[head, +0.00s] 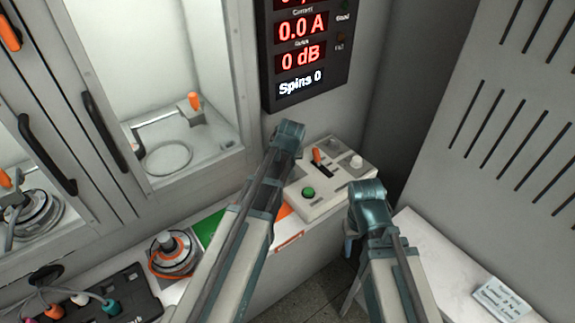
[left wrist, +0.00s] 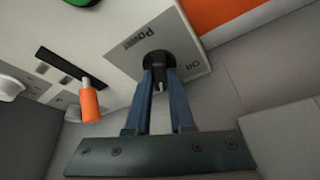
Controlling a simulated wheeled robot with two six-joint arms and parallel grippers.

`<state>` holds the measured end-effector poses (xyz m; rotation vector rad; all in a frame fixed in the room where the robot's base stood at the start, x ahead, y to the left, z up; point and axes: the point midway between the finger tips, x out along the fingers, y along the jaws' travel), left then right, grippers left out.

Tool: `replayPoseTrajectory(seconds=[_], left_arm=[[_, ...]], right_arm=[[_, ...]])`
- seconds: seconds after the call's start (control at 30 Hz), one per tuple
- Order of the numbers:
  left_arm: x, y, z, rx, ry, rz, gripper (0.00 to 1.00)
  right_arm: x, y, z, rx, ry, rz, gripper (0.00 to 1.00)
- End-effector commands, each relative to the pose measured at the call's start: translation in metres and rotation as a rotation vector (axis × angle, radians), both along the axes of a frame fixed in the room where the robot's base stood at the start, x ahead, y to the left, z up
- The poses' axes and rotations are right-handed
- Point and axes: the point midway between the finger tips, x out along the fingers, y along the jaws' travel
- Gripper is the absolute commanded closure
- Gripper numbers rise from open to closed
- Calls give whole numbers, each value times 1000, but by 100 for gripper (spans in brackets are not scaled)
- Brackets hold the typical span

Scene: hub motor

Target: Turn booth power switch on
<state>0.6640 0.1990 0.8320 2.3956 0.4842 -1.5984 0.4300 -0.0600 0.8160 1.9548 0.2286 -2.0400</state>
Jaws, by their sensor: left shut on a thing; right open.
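The booth power switch (left wrist: 157,59) is a round black base with a small lever, on a grey plate labelled "Power". My left gripper (left wrist: 160,80) is shut on the switch lever in the left wrist view. In the head view my left arm reaches over the control box (head: 322,206), and its wrist (head: 287,136) hides the switch. My right gripper (head: 349,246) is open, low in front of the box and mostly hidden by its own wrist.
The box also has a green button (head: 308,192), an orange-tipped lever (head: 317,156) and a pale knob (head: 356,161). A display (head: 304,50) reads 0.0 A, 0 dB and Spins 0. A motor (head: 173,252) stands left of my left arm. A white table (head: 445,270) is at right.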

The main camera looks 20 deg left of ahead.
Motion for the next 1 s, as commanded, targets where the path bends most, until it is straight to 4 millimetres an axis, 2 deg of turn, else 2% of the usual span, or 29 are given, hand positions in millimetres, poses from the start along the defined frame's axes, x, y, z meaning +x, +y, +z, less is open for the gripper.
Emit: replayPoseTrajectory(seconds=[0.4,1.0], left_arm=[[-1,1,0,0,2,-233,100],[-1,2,0,-1,3,-293,100]], right_arm=[[0,0,0,0,0,0,50],[0,0,0,0,0,0,50]])
